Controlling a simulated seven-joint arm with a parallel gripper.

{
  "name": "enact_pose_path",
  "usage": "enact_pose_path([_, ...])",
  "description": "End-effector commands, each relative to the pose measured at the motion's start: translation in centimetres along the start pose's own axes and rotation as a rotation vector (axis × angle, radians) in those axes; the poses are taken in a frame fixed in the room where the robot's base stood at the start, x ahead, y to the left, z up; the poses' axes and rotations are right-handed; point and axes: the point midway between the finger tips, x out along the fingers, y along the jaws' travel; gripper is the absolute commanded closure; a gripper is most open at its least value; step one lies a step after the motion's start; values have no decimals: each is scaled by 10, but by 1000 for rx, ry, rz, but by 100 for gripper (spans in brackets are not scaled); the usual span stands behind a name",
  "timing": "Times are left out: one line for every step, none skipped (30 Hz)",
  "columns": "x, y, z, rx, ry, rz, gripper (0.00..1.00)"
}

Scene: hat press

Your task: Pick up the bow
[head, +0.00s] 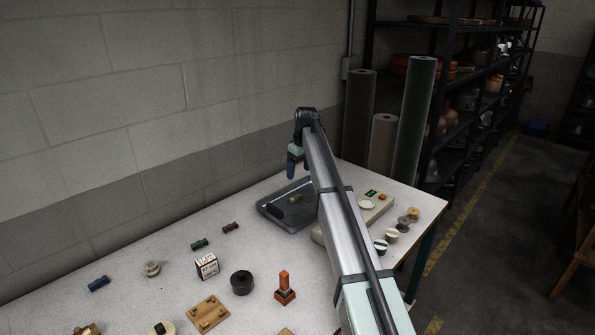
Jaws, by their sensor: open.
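Several small bow-like pieces lie on the white table: a blue one (98,283) at the far left, a dark green one (199,244) and a dark red one (230,228) nearer the middle. Which one is the bow I cannot tell for sure. A small dark item (279,210) lies in the tray, too dim to name.
A small box (207,266), a black round piece (241,282), an orange-topped stamp (285,288) and a tan board (208,313) stand toward the front. A scale (374,207) and spools (403,223) are at the right, partly behind my arm.

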Motion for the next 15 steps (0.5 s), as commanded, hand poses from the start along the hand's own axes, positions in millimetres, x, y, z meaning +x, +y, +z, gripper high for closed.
enact_pose_path([0,0,0,0,0,0,13])
enact_pose_path([0,0,0,0,0,0,13])
enact_pose_path([0,0,0,0,0,0,13])
enact_pose_path([0,0,0,0,0,0,13])
enact_pose_path([0,0,0,0,0,0,13])
enact_pose_path([0,0,0,0,0,0,13])
enact_pose_path([0,0,0,-1,0,0,13])
enact_pose_path([0,-2,-1,-2,0,0,13])
enact_pose_path([1,-5,-4,-6,0,-1,13])
enact_pose_path([1,-9,-6,-11,0,-2,13])
enact_pose_path([2,-14,-10,-18,0,-3,13])
enact_pose_path([3,-24,-16,-30,0,-5,13])
enact_pose_path([3,-33,-23,-42,1,-6,13])
enact_pose_path([4,-44,-30,-55,1,-8,13])
enact_pose_path([4,-60,-40,-76,2,-11,13])
